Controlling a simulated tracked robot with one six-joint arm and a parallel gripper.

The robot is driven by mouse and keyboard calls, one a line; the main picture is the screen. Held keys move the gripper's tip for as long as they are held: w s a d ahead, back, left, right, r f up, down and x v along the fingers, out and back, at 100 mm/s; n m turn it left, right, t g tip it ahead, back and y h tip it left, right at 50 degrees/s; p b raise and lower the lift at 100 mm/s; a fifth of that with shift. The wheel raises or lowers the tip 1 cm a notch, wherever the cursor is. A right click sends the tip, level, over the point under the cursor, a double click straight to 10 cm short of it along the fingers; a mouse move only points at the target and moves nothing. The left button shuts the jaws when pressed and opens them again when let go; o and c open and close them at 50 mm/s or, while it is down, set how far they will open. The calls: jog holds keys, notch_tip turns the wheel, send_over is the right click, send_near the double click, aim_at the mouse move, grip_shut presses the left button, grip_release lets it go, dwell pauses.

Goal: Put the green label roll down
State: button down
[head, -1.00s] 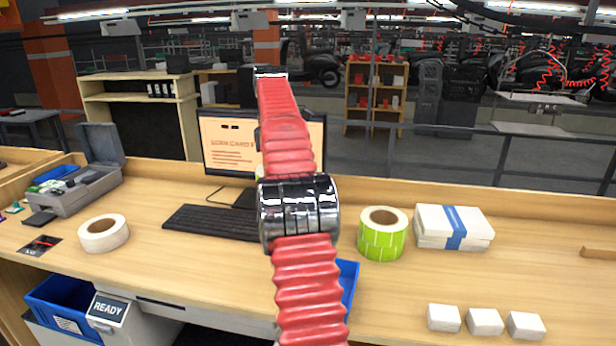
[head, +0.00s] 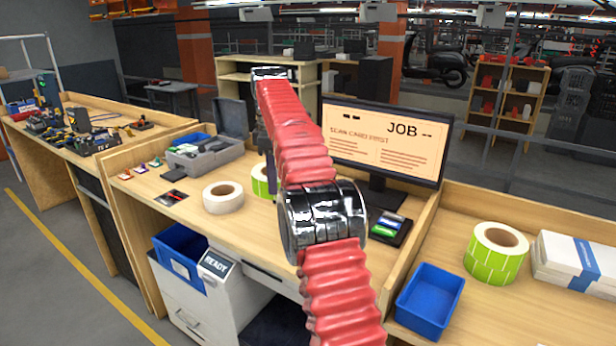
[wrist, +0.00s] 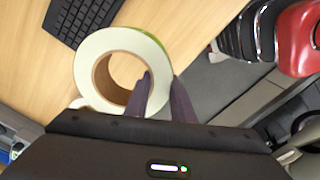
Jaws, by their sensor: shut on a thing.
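My gripper (wrist: 160,88) is shut on a green label roll (wrist: 92,62), with one finger inside its cardboard core and the other outside its wall. The roll's pale flat face points at the wrist camera, and a strip of green side shows. In the head view this roll (head: 259,180) is mostly hidden behind my red arm, over the left part of the desk (head: 185,228). I cannot tell if it touches the desk. A second green label roll (head: 490,268) stands on the desk at the right.
A white roll (head: 211,200) lies left of the held roll. A grey case (head: 205,157), monitor (head: 375,140), black card tray (head: 385,228), blue bin (head: 430,300) and white boxes (head: 560,258) are around. The keyboard (wrist: 80,20) shows in the wrist view.

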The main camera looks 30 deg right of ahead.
jog(key=w+a+n, duration=0.1)
jog(key=a, duration=0.8)
jog(key=w+a+f+n, duration=0.1)
jog(key=w+a+n, duration=0.1)
jog(key=a, duration=0.7)
jog(key=shift+n, duration=0.3)
jog(key=shift+w, duration=0.1)
